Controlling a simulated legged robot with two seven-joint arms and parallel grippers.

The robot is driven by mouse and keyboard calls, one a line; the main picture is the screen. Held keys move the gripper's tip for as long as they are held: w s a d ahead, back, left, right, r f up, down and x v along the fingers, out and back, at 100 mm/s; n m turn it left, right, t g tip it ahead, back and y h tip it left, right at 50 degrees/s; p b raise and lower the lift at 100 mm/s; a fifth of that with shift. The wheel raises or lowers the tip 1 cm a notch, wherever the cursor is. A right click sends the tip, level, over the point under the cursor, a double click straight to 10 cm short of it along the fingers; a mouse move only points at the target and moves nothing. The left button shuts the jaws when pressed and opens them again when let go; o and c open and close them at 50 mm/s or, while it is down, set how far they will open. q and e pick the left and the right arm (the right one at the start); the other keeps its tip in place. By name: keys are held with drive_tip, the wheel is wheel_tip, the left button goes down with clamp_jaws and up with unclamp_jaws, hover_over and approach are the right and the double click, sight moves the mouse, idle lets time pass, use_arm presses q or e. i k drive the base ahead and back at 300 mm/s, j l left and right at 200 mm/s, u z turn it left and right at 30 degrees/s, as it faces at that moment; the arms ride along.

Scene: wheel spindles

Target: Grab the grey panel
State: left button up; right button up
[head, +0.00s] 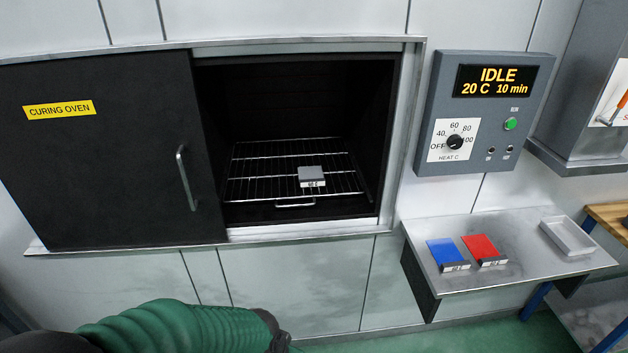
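A small grey panel (311,173) sits on the wire rack (258,178) inside the curing oven, a little right of the rack's middle. A white label with dark print shows on its front edge. The oven's sliding door (110,160) stands open on the left, so the panel is in plain sight. A green sleeved arm of mine comes in at the bottom left, below the oven, well apart from the panel. Its gripper is not clearly visible. My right gripper is outside the view.
A control box (480,115) right of the oven reads IDLE, 20 C, 10 min. Below it a metal shelf (520,262) holds a blue panel (446,252), a red panel (481,247) and an empty grey tray (567,236). The oven frame and door handle (185,178) border the opening.

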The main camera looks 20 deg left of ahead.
sight(307, 175)
drive_tip(key=i+j+u, duration=0.15)
drive_tip(key=u, duration=0.3)
drive_tip(key=i+u, duration=0.15)
drive_tip(key=u, duration=0.35)
drive_tip(key=i+u, duration=0.2)
drive_tip(key=i, duration=0.5)
drive_tip(key=i+u, duration=0.25)
drive_tip(key=i, duration=0.45)
